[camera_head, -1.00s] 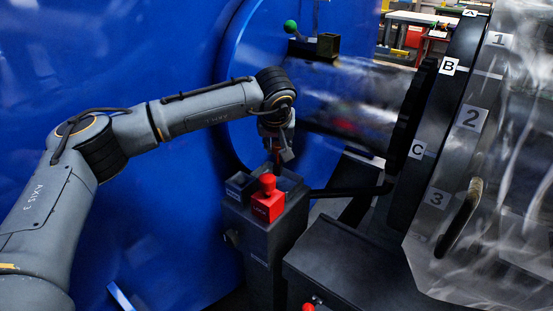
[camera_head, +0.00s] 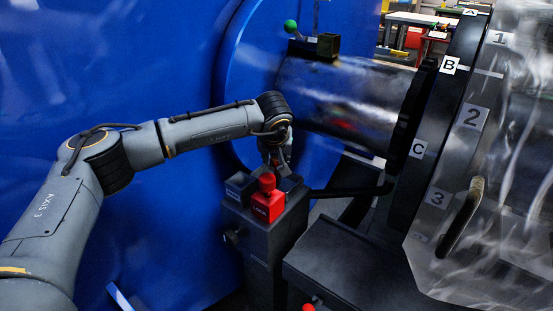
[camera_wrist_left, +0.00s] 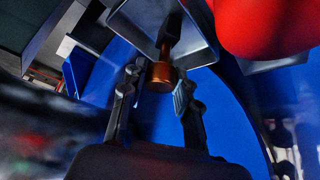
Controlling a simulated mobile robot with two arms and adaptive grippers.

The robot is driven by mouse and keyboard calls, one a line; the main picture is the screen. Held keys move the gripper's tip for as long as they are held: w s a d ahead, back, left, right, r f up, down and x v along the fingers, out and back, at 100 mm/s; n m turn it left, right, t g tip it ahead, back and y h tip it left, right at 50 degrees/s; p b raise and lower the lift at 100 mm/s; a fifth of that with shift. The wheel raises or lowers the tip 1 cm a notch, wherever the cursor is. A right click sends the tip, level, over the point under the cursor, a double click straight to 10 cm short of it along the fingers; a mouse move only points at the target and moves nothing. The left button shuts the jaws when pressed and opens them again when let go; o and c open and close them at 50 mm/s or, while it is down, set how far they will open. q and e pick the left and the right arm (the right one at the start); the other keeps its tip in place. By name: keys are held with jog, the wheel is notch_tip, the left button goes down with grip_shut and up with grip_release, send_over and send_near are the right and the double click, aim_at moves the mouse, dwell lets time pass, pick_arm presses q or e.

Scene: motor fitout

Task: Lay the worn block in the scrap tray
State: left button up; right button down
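A copper-brown block with a darker stem (camera_wrist_left: 160,76) shows in the left wrist view, at the near rim of a grey open metal tray (camera_wrist_left: 200,52). I take it for the worn block; no label on it is readable. My left gripper (camera_wrist_left: 157,88) has its fingers apart, one on each side of the block, with a gap showing at least on the left. In the head view my left gripper (camera_head: 274,162) points down at the top of a dark pedestal, behind a red lock piece; the block is not clear there. My right gripper is not in view.
The red lock piece with a round knob (camera_head: 267,200) stands close to my left gripper, beside a dark labelled box (camera_head: 239,187) on the pedestal (camera_head: 262,245). A large shiny cylinder (camera_head: 345,95) and a clear numbered guard (camera_head: 490,170) stand to the right.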

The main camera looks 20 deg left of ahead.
pick_arm(q)
jog(key=shift+o, duration=1.4)
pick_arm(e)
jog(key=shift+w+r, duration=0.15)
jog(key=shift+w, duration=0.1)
pick_arm(q)
jog(key=shift+r, duration=0.1)
jog(key=v, duration=1.2)
jog(key=shift+p, duration=0.35)
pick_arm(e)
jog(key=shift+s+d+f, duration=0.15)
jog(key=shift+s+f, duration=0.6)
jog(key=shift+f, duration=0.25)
